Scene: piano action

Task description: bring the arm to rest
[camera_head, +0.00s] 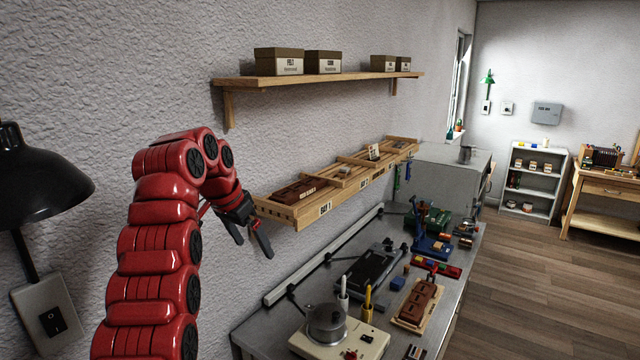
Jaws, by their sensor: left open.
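My left arm (160,250) is red with black joint discs. It rises from the bottom left, bends at the top and reaches to the right. My left gripper (252,238) points down and right, with dark fingers spread apart and nothing between them. It hangs in front of the near end of a wooden wall rack (335,184), above the workbench; whether it touches the rack I cannot tell. My right gripper is not in view.
A metal workbench (273,326) below carries a pot on a cream device (325,325), a brown block on a wooden board (418,303) and several tools. A shelf with boxes (320,79) is above. A black lamp (38,183) is at left. The wooden floor at right is clear.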

